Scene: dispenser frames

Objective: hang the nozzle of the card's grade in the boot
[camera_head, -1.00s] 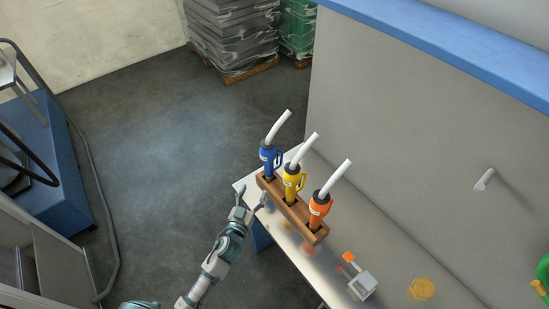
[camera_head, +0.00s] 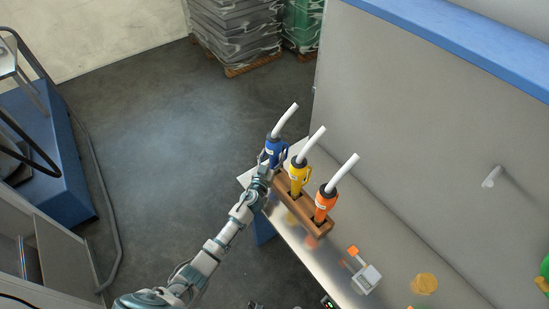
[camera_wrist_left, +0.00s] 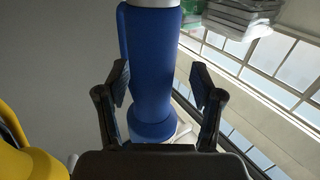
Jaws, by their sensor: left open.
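A blue nozzle (camera_head: 275,150), a yellow nozzle (camera_head: 298,178) and an orange nozzle (camera_head: 325,203) stand upright in a brown wooden rack (camera_head: 318,230), each with a white curved spout pointing up. My left gripper (camera_head: 268,168) is at the blue nozzle. In the left wrist view its open fingers (camera_wrist_left: 158,85) stand on either side of the blue nozzle (camera_wrist_left: 152,70), with a gap visible at the right finger. A small orange card (camera_head: 353,250) stands at a grey holder (camera_head: 368,277) on the table. I cannot make out a boot for certain. My right gripper is out of view.
The rack stands on a metal table (camera_head: 395,262) against a grey panel (camera_head: 420,120). A light peg (camera_head: 491,177) juts from the panel. A yellow disc (camera_head: 424,284) lies on the table, and a green object (camera_head: 544,275) is at the right edge. Floor left of the table is open.

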